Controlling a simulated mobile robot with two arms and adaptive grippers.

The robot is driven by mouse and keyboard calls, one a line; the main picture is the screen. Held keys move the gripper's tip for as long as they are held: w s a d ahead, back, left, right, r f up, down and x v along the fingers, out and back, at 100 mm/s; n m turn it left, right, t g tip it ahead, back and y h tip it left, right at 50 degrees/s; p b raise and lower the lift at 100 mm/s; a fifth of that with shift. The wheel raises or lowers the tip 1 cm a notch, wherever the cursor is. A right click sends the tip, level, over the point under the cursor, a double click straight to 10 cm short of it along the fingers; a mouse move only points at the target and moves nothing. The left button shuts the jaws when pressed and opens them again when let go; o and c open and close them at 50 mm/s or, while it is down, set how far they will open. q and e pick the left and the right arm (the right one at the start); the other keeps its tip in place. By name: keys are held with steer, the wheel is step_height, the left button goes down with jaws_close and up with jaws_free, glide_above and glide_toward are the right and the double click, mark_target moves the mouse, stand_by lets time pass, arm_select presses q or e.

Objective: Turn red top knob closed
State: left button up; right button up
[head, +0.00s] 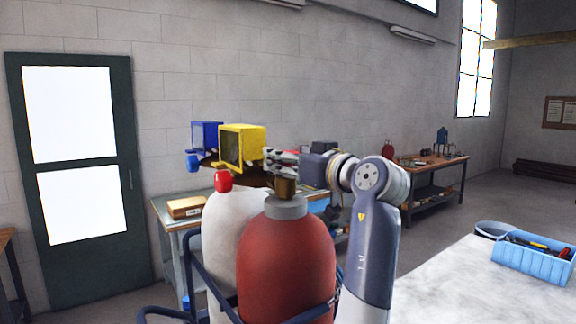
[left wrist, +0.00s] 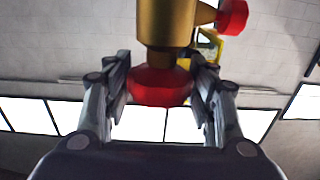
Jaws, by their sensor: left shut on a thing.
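A red gas cylinder (head: 287,260) with a grey collar stands upright in the middle of the head view. A brass valve (head: 285,188) rises from it. In the left wrist view the brass valve (left wrist: 166,22) hangs from the top of the picture, with the red top knob (left wrist: 160,87) at its end and a red side knob (left wrist: 233,15). My left gripper (head: 279,158) is at the top of the valve and hides the top knob in the head view. In the left wrist view its fingers (left wrist: 161,90) are on both sides of the top knob, shut on it. My right gripper does not show.
A white cylinder (head: 222,225) stands close on the left, with blue rails around both. A yellow box (head: 242,148), a blue box (head: 206,134) and a red knob (head: 223,180) show behind. A pale table with a blue tool tray (head: 535,262) is at right.

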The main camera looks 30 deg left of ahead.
arm_select(q)
steer(key=shift+s+a+f+m+t+h+b, duration=0.15)
steer(key=shift+m+t+h+b, duration=0.35)
steer(key=shift+m+t+b, duration=0.45)
steer(key=m+t+h+b, duration=0.1)
steer(key=m+t+h, duration=0.1)
steer(key=t, duration=0.1)
steer(key=shift+t, duration=0.25)
steer(key=m+t+h, duration=0.1)
steer(key=m+h, duration=0.1)
steer(key=m+t+h, duration=0.1)
steer(key=t+h, duration=0.1)
steer(key=m+t+h+b, duration=0.1)
steer(key=m+h, duration=0.1)
steer(key=h, duration=0.1)
steer(key=shift+s+a+r+m+t, duration=0.15)
steer(key=shift+r+m+t, duration=0.15)
steer(key=shift+m+t, duration=0.1)
steer(key=m+h, duration=0.2)
steer(key=h, duration=0.2)
steer(key=shift+t+b, duration=0.35)
steer(key=shift+t, duration=0.05)
steer(key=shift+m+h, duration=0.4)
steer(key=shift+m, duration=0.05)
steer(key=shift+h, duration=0.3)
steer(key=o, duration=1)
steer(key=shift+f, duration=0.1)
steer(key=shift+o, duration=0.4)
steer(key=shift+w, duration=0.3)
